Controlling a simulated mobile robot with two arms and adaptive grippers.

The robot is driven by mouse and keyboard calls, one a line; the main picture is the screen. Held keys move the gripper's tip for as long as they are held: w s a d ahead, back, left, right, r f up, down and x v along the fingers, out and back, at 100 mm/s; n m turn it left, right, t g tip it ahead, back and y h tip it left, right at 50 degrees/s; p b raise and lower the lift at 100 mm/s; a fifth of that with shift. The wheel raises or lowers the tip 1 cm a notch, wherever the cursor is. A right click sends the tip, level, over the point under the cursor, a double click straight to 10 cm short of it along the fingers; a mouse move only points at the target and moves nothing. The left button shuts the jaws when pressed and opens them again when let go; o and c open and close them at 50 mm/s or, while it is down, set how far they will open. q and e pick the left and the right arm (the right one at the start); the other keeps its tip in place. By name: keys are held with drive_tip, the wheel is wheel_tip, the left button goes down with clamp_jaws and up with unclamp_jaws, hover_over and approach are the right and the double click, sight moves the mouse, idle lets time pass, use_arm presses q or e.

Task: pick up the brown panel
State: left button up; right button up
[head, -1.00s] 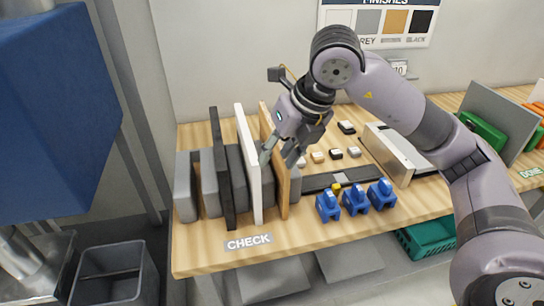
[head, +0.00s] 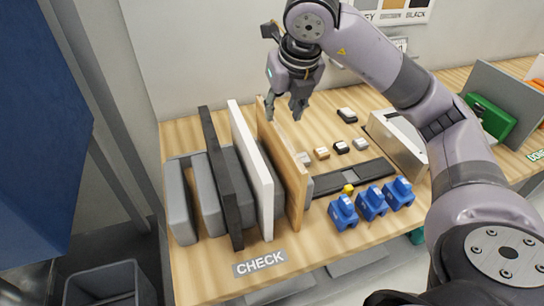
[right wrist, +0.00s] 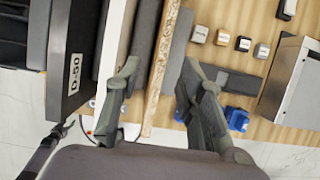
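The brown panel (head: 281,165) stands on edge in a rack on the bench, rightmost of the upright panels, beside a white panel (head: 250,165). My right gripper (head: 285,112) is over the far part of the brown panel, fingers pointing down. In the right wrist view the brown panel (right wrist: 163,62) runs between the two spread fingers of the gripper (right wrist: 157,82), with a gap visible on each side. The gripper is open and holds nothing. A small dark claw shape (right wrist: 58,132) at the lower left of that view may be my left gripper; its state is unclear.
A black panel (head: 220,180) and grey rack blocks (head: 180,200) stand left of the white panel. Blue clamps (head: 371,203), a dark strip (head: 350,178) and small sample blocks (head: 341,147) lie to the right. A CHECK label (head: 260,262) marks the front edge.

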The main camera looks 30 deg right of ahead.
sight(278, 131)
drive_tip(key=x, duration=0.2)
drive_tip(key=s+x, duration=0.1)
drive_tip(key=x, duration=0.1)
drive_tip(key=shift+w+f+b, duration=0.1)
drive_tip(key=shift+f+b, duration=0.2)
drive_tip(key=shift+b, duration=0.05)
drive_tip(key=x, duration=0.2)
drive_tip(key=p+x, duration=0.1)
drive_tip(key=x, duration=0.2)
drive_tip(key=shift+w+d, duration=0.1)
drive_tip(key=shift+w, duration=0.25)
drive_tip(key=shift+f, duration=0.2)
drive_tip(key=shift+w+d+f, duration=0.1)
drive_tip(key=shift+f, duration=0.1)
drive_tip(key=p+x, duration=0.2)
drive_tip(key=x, duration=0.1)
drive_tip(key=shift+w+d+f, duration=0.2)
drive_tip(key=shift+f, duration=0.05)
drive_tip(key=shift+w+f, duration=0.25)
drive_tip(key=shift+f, duration=0.35)
use_arm(q)
drive_tip(key=shift+s+r, duration=1.05)
drive_tip(key=shift+r, duration=0.1)
use_arm(e)
drive_tip(key=shift+c, duration=0.3)
